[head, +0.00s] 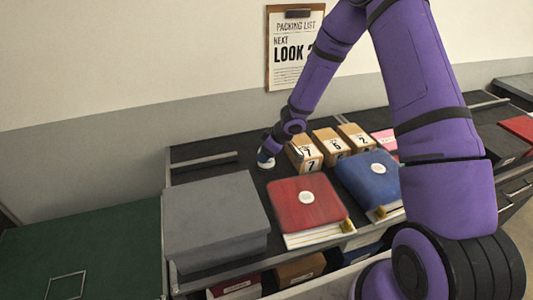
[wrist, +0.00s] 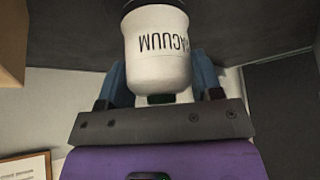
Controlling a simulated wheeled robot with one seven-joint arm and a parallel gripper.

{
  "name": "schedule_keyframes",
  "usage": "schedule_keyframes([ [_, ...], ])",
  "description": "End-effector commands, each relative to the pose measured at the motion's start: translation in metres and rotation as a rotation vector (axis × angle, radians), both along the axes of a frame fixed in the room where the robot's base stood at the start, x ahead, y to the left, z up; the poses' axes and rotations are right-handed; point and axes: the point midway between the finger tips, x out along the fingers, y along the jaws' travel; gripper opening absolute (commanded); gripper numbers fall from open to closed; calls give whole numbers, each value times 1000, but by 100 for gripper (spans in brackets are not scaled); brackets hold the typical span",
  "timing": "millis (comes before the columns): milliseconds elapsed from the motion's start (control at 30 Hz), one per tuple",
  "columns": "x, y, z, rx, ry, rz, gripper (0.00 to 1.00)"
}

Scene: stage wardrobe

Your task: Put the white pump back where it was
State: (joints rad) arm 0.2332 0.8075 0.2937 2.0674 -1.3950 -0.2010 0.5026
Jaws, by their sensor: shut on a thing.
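The white pump (wrist: 157,50), with the upside-down word "VACUUM" on it and a black end, fills the middle of the wrist view. My gripper (wrist: 160,80) is shut on it, with one blue finger on each side. In the head view, my gripper (head: 266,155) is at the back left of the dark tabletop (head: 205,172), left of the cardboard boxes. The pump shows there only as a small pale and dark patch under the gripper. I cannot tell whether its black end touches the tabletop.
Several numbered cardboard boxes (head: 331,147) stand just right of my gripper. A grey box (head: 213,215), a red binder (head: 307,203) and a blue binder (head: 367,180) lie in front. A packing list (head: 296,48) hangs on the wall. Bare tabletop is left of the gripper.

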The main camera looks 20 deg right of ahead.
Motion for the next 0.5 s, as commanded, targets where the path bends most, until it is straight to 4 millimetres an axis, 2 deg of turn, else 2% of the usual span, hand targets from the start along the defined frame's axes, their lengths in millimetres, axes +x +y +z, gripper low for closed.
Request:
schedule_keyframes([
  [467, 0, 0, -7, 0, -2, 0, 20],
  [500, 0, 0, -8, -1, -1, 0, 62],
])
